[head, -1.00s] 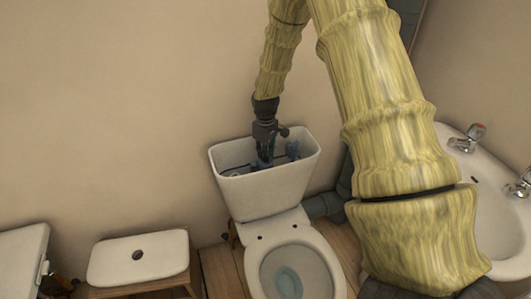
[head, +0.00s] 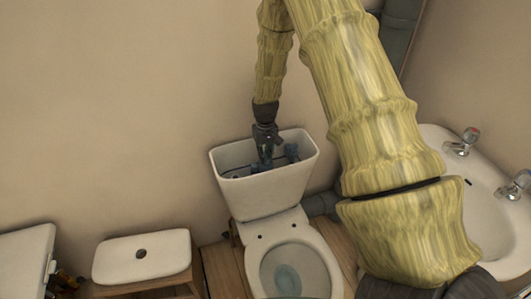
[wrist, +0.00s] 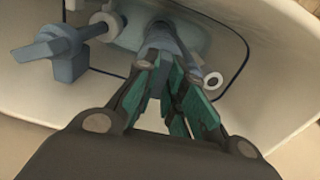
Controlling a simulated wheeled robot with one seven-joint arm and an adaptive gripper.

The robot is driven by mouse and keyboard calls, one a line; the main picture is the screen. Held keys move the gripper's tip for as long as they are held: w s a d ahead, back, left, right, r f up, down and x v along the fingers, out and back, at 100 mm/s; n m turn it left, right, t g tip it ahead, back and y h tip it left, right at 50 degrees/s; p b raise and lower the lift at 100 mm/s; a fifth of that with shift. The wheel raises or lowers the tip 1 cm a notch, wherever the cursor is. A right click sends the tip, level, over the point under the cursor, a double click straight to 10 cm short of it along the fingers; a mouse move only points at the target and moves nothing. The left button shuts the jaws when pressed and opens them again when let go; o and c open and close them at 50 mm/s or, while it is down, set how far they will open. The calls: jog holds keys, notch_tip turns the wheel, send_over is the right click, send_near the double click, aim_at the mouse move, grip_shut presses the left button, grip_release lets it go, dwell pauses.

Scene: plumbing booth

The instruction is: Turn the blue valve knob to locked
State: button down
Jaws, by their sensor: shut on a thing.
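The blue valve knob (wrist: 158,78) is between my gripper's fingertips in the wrist view, at the end of a blue-grey fitting inside the open toilet cistern (head: 300,164). My gripper (head: 265,153) points down into the cistern in the head view. In the wrist view, its green-padded fingers (wrist: 167,92) are closed on the knob from both sides and hide much of it. The knob's exact angle and any locked mark cannot be made out.
A second blue-grey handle (wrist: 66,50) sits beside the held one; it also shows in the head view (head: 292,151). The cistern walls surround the gripper closely.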

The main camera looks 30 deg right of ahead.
jog(key=shift+m, duration=0.3)
jog(key=c, duration=1.5)
grip_release()
notch_tip(320, 180, up, 12)
